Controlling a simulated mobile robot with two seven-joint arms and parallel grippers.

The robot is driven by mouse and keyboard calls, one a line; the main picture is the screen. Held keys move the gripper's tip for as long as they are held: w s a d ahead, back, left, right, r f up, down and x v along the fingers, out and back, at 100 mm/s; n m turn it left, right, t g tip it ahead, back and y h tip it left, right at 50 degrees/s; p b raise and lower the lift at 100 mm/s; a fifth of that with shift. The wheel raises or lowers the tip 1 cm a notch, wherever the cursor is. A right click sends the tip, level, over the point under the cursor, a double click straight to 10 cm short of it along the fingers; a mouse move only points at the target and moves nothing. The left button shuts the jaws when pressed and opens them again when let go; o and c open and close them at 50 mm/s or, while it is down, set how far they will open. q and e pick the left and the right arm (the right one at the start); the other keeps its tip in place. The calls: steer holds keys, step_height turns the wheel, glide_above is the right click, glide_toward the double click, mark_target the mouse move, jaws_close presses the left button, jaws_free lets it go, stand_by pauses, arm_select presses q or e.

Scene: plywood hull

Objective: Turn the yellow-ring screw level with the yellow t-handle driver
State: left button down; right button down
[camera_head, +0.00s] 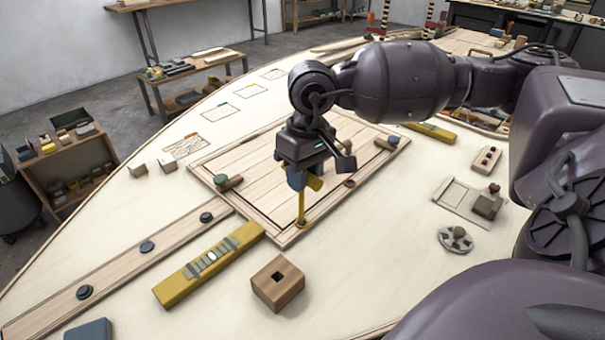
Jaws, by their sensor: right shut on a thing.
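My right gripper (310,172) comes in from the right and is shut on the yellow t-handle driver (301,203). The driver stands about upright, its shaft pointing down, with its handle partly hidden by the gripper. The shaft's lower end is at the yellow-ring screw (301,223), near the front corner of the square wooden panel (262,208). The tip seems to meet the screw, but I cannot tell whether it is seated. The screw head is mostly hidden, so its height cannot be told. My left gripper is not in view.
A yellow spirit level (176,288) lies left of a wooden block with a square hole (278,285). A plank with black knobs (115,274) runs along the left. The front right surface is fairly clear.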

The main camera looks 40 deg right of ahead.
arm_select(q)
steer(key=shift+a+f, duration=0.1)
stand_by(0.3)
arm_select(e)
steer(key=m, duration=0.5)
steer(key=shift+s+a, duration=0.1)
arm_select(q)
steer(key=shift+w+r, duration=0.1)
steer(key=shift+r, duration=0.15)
arm_select(e)
steer(key=shift+m+t, duration=0.3)
steer(key=shift+m, duration=0.9)
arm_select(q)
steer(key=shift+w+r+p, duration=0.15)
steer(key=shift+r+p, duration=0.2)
arm_select(e)
steer(key=m, duration=0.4)
steer(key=shift+m+h, duration=0.3)
